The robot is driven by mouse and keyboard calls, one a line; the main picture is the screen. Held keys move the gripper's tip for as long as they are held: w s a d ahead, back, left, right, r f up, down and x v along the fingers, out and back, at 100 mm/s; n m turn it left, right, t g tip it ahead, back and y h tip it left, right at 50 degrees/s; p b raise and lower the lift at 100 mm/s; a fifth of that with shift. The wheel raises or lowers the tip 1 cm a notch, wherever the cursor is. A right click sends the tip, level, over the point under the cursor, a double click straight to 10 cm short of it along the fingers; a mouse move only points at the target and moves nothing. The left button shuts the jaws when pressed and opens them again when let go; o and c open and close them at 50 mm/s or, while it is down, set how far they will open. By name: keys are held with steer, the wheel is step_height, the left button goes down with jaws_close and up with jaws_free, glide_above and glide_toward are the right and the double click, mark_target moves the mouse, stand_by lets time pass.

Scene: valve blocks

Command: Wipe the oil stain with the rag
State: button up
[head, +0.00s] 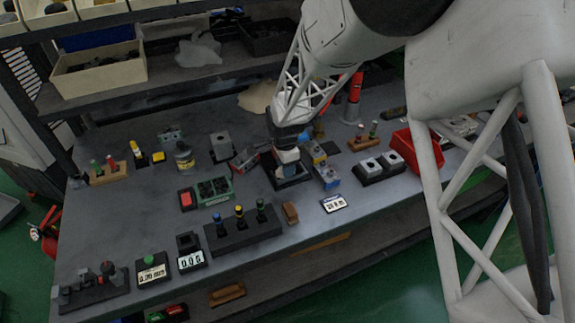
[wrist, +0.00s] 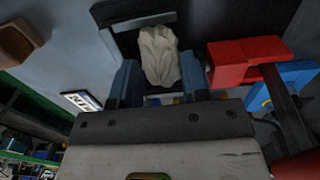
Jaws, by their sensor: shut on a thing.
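My gripper (head: 287,160) is over a dark square tray (head: 300,182) near the middle of the bench. In the wrist view its two blue fingers stand on either side of a crumpled beige rag (wrist: 160,52), and it is shut on this rag.
Blue and yellow blocks (head: 328,177) stand close to the right of my gripper, with a red bin (head: 402,150) farther right. A green crate (head: 215,190) and a black stand with knobs (head: 242,232) are to the left.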

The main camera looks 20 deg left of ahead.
steer(key=shift+w+d, duration=0.1)
steer(key=shift+w, duration=0.05)
stand_by(0.4)
steer(key=shift+w+d+f, duration=0.1)
steer(key=shift+w+d, duration=0.2)
steer(key=shift+d, duration=0.1)
steer(key=shift+s, duration=0.1)
stand_by(0.4)
steer(key=shift+s+a, duration=0.35)
steer(key=shift+a, duration=0.15)
steer(key=shift+w+d+f, duration=0.15)
steer(key=shift+w+d, duration=0.05)
steer(key=shift+d, duration=0.05)
stand_by(0.7)
steer(key=shift+r, duration=4.65)
